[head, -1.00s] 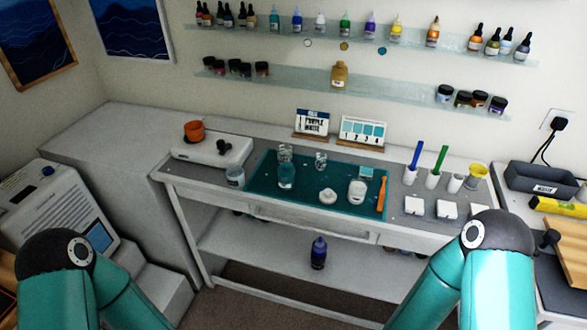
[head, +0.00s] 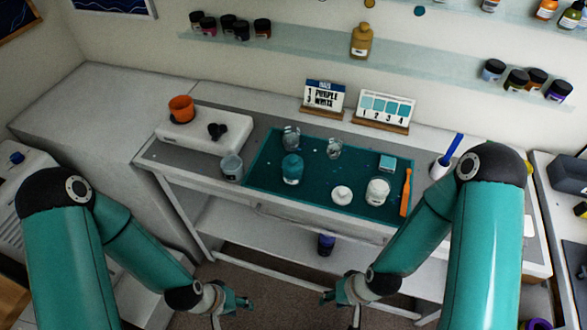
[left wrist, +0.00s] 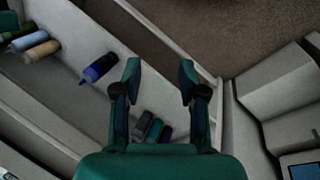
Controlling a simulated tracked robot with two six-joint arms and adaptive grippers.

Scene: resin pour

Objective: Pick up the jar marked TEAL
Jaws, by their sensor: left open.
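A teal jar (head: 291,168) stands upright on the teal mat, left of its middle; its label is too small to read. My left gripper (head: 230,306) is low in front of the table, below and left of the jar and well apart from it. In the left wrist view it (left wrist: 158,75) is open and empty, its fingers spread over the lower shelf's edge and floor. My right gripper (head: 340,304) is also low in front of the table, with its fingers apart and nothing between them.
The mat (head: 263,182) also holds clear cups (head: 291,138), a white jar (head: 377,192), a round white piece (head: 342,195) and an orange tool (head: 405,193). A cup (head: 231,167) stands left of the mat, near a white scale (head: 205,137). A dark blue bottle (left wrist: 100,67) is on the lower shelf.

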